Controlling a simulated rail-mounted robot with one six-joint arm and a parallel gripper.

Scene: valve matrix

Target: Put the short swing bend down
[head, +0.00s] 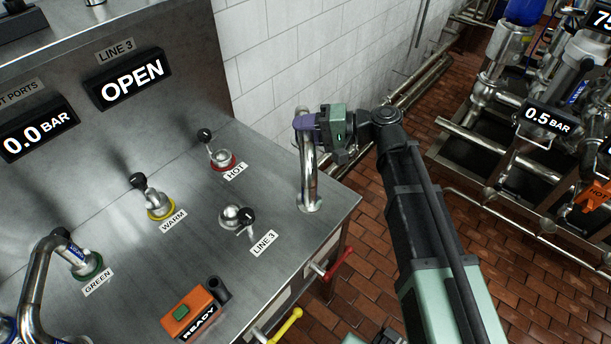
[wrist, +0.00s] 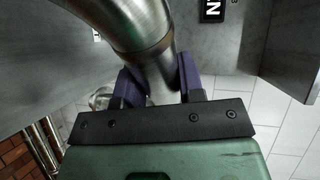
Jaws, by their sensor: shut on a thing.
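The short swing bend (head: 308,170) is a curved, polished steel pipe near the right edge of the steel bench top. Its lower end is at a round ring on the bench; I cannot tell whether it rests there or hangs just above. My gripper (head: 304,122) is shut on the upper part of the bend from the right. In the wrist view, the purple fingers of my gripper (wrist: 155,85) sit on both sides of the bend (wrist: 125,25). The wrist view hides the bend's lower end.
The bench top (head: 190,255) carries valve ports labelled HOT (head: 222,158), WARM (head: 158,205) and LINE 3 (head: 235,217). Another curved pipe (head: 35,280) stands at the GREEN port (head: 85,265). An orange READY box (head: 190,307) is at the front. A white tiled wall (head: 290,50) stands behind.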

